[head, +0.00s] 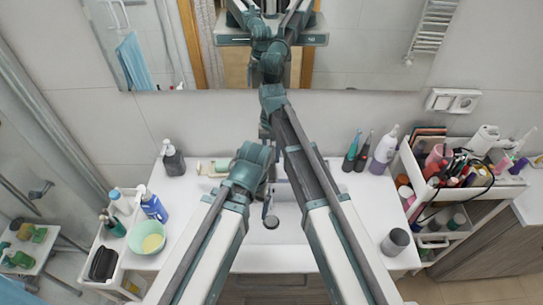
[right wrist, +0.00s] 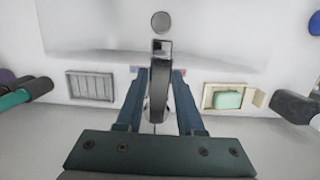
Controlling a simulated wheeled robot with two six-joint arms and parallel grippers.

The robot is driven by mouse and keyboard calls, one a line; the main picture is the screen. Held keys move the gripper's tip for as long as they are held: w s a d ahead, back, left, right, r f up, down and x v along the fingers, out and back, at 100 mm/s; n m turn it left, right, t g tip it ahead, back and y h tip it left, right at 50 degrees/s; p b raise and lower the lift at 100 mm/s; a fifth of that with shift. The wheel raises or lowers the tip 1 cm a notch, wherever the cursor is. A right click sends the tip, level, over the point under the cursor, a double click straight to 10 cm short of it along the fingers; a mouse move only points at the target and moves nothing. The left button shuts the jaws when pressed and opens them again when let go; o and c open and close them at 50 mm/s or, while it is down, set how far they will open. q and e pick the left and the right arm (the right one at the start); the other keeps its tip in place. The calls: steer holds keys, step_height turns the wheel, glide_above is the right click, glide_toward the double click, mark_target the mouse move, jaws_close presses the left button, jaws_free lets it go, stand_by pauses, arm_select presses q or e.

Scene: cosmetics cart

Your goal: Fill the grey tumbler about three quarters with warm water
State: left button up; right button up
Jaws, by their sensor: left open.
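The grey tumbler (head: 396,242) stands upright on the right of the white counter, apart from both grippers. The tap (head: 270,212) is at the middle, over the white basin (head: 282,232). My right arm reaches high to the wall side. In the right wrist view its gripper (right wrist: 160,85) is open, a finger on each side of the tap's dark lever (right wrist: 159,90), with gaps beside it. My left gripper (head: 256,165) is open and empty, left of the tap; its fingertips are hard to make out. Water is not visible.
A soap dish (right wrist: 228,98) and slatted tray (right wrist: 90,86) flank the tap. A dark pump bottle (head: 173,160) stands left. Several bottles (head: 362,152) stand back right. A crowded cart (head: 440,210) is at the right; a green bowl (head: 147,237) is left.

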steer(key=o, duration=0.3)
steer(key=shift+r, duration=0.1)
steer(key=r+p, duration=0.4)
steer(key=w+r+p, duration=0.1)
steer(key=r+p, duration=0.4)
steer(key=w+r+p, duration=0.1)
steer(key=r+p, duration=0.3)
steer(key=shift+w+d+r+p, duration=0.1)
steer(key=shift+w+r+p, duration=0.05)
steer(key=shift+w+p, duration=0.15)
steer(key=shift+s, duration=0.1)
